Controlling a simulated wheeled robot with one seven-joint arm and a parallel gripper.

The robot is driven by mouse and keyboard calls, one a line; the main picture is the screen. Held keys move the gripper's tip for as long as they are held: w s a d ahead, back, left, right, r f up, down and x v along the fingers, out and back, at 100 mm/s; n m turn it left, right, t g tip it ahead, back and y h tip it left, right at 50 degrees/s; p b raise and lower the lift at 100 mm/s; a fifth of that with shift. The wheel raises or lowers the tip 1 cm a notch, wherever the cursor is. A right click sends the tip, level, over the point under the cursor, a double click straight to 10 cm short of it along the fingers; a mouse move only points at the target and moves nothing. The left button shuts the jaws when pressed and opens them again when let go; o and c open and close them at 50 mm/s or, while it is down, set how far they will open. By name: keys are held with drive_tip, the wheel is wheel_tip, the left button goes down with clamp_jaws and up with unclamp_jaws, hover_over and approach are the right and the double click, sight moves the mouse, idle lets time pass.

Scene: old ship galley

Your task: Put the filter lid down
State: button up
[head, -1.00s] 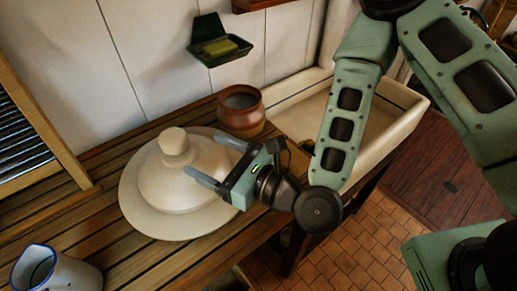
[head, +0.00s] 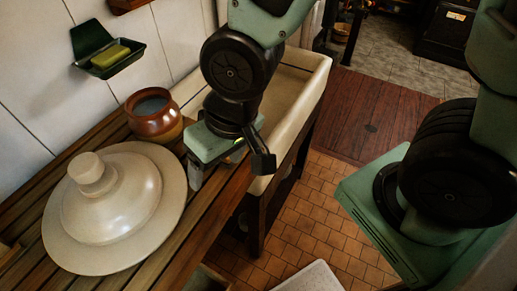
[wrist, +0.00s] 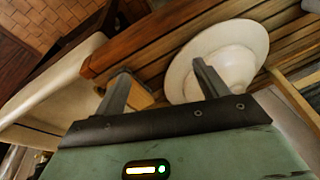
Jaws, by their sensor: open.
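The filter lid (head: 122,205) is a wide cream disc with a domed middle and a round knob. It lies knob up on the slatted wooden counter (head: 203,222) at the left of the head view. The wrist view also shows the lid (wrist: 240,48), beyond one finger. My gripper (head: 196,177) is to the right of the lid, above the counter's front edge, apart from the lid. In the wrist view its two fingers (wrist: 160,72) are spread with nothing held between them.
A brown glazed jar (head: 155,117) stands behind the lid, close to my gripper. A pale stone sink (head: 283,88) is at the counter's right end. A green soap dish (head: 107,57) hangs on the tiled wall. Tiled floor (head: 298,220) lies in front.

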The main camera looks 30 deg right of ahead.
drive_tip(key=s+d+r+n+g+h, duration=0.1)
drive_tip(key=s+d+r+n+h, duration=0.1)
drive_tip(key=s+d+r+n, duration=0.2)
drive_tip(key=shift+s+d+r+g, duration=0.3)
drive_tip(key=shift+s+d+r, duration=0.2)
drive_tip(key=shift+s+r, duration=0.1)
